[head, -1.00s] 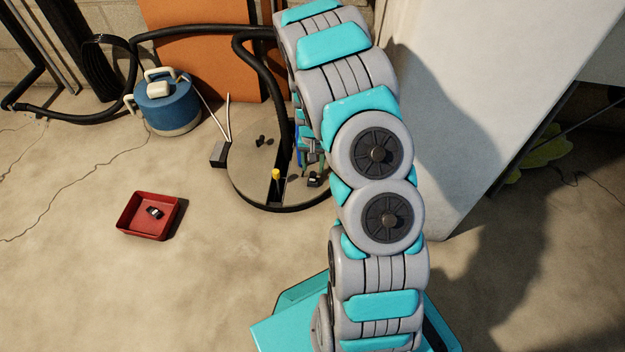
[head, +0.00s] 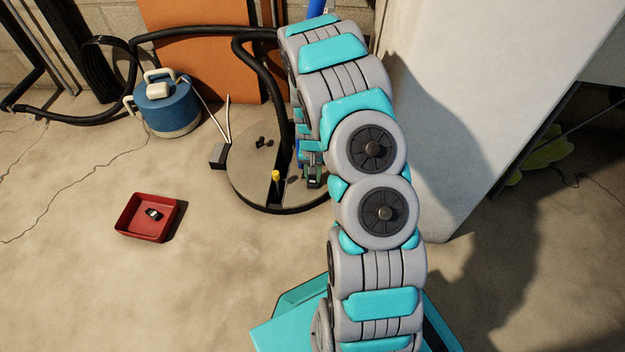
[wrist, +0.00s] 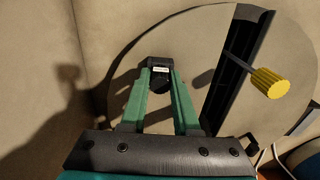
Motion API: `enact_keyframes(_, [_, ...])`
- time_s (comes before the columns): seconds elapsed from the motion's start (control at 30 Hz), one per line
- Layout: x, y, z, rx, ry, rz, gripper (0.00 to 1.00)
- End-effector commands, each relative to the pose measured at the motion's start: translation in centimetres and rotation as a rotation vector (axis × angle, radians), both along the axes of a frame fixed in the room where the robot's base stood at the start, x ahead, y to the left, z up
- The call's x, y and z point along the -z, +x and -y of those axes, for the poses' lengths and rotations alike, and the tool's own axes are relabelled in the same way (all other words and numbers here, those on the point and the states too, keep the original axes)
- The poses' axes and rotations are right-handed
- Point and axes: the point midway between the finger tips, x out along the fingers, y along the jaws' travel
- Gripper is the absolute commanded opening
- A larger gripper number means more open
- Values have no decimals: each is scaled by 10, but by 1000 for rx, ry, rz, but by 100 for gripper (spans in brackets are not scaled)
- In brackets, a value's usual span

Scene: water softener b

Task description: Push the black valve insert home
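A small black piece with a white label (wrist: 160,73), which I take to be the valve insert, sits between my fingertips at the round grey disc (head: 250,180). My gripper (wrist: 159,76) points down at it with its two green fingers apart, one on each side. Whether they press on the piece is not clear. In the head view my gripper (head: 313,172) is low over the disc's right part, partly behind my arm. How deep the piece sits and its seat are hidden.
A yellow knob (wrist: 270,82) on a dark stem stands by the disc's dark slot, right of my fingers in the wrist view. A red tray (head: 130,222) holds a small black part (head: 154,214). A black hose (head: 262,70) rises behind the disc. A pale cabinet (head: 470,110) stands right.

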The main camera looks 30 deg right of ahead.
Motion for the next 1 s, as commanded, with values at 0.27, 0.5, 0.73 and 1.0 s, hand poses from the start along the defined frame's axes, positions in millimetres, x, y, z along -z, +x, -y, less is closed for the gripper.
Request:
enact_keyframes(0.27, [0, 0, 0, 0, 0, 0, 0])
enact_keyframes(0.5, [-1, 0, 0, 0, 0, 0, 0])
enact_keyframes(0.73, [-18, 0, 0, -1, -1, 1, 0])
enact_keyframes(1.0, [-44, 1, 0, 1, -1, 2, 0])
